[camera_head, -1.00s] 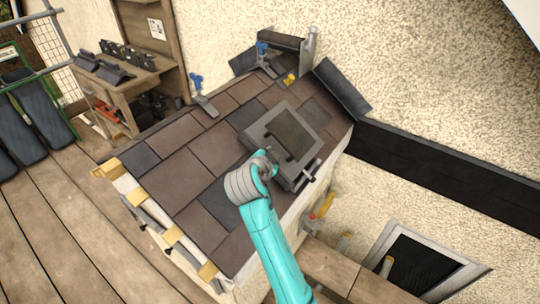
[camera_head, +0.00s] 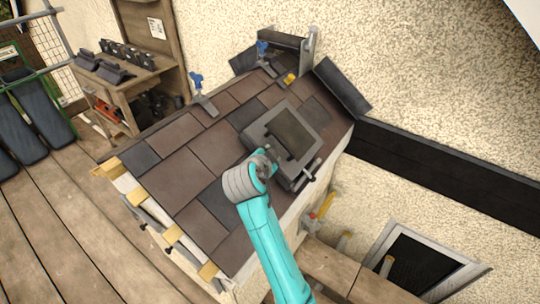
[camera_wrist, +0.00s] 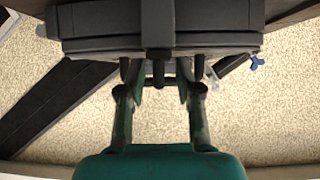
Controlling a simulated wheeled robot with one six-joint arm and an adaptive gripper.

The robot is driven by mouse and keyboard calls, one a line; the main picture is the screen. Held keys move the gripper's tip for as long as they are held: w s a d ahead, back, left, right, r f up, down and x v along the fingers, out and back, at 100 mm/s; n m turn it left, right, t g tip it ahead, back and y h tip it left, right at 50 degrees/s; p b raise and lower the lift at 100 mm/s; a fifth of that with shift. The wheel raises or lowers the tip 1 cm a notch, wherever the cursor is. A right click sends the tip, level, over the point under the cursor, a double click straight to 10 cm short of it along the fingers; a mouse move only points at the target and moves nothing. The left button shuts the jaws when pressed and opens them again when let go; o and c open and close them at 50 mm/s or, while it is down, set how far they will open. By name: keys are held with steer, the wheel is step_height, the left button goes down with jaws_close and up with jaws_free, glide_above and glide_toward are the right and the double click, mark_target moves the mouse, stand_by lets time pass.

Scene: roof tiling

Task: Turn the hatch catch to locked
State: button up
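The grey-framed hatch (camera_head: 259,128) with a dark pane lies closed on the brown tiled roof. In the wrist view the underside and edge of what looks like the hatch (camera_wrist: 90,47) fill the top. A dark upright bar, which looks like the catch (camera_wrist: 158,45), crosses this edge at the centre, its rounded end hanging below. My gripper (camera_wrist: 159,78) is open, with one finger on each side of that end and gaps between. In the head view my gripper (camera_head: 268,162) is at the hatch's near edge, its fingertips mostly hidden. I cannot tell which way the catch is turned.
A thin bar (camera_head: 316,166) stands at the hatch's right corner. Blue-handled clamps (camera_head: 203,95) and a yellow item (camera_head: 290,79) sit higher on the roof. A wooden bench (camera_head: 128,82) with dark tiles is at the back left. The rough wall (camera_head: 440,90) rises on the right.

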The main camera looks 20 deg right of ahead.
steer(key=v, duration=1.1)
steer(key=shift+s+a+r, duration=0.15)
steer(key=shift+s, duration=0.15)
steer(key=s+d+f+n+t+y, duration=0.25)
steer(key=s+f+n, duration=0.35)
steer(key=f, duration=0.7)
steer(key=s+d+f+n+y, duration=0.1)
steer(key=s+f+n+y, duration=0.2)
steer(key=s, duration=0.4)
steer(key=s+d+f+n, duration=0.1)
steer(key=s+f+n, duration=0.1)
steer(key=s+f, duration=0.35)
steer(key=s+r+n+t, duration=0.1)
steer(key=s+r, duration=0.3)
steer(key=s, duration=0.9)
steer(key=s+r+n+t+y, duration=0.1)
steer(key=s+r, duration=0.3)
steer(key=s, duration=0.9)
steer(key=shift+s+d+n, duration=0.2)
steer(key=shift+d+n, duration=0.2)
steer(key=shift+n, duration=0.4)
steer(key=shift+y, duration=0.25)
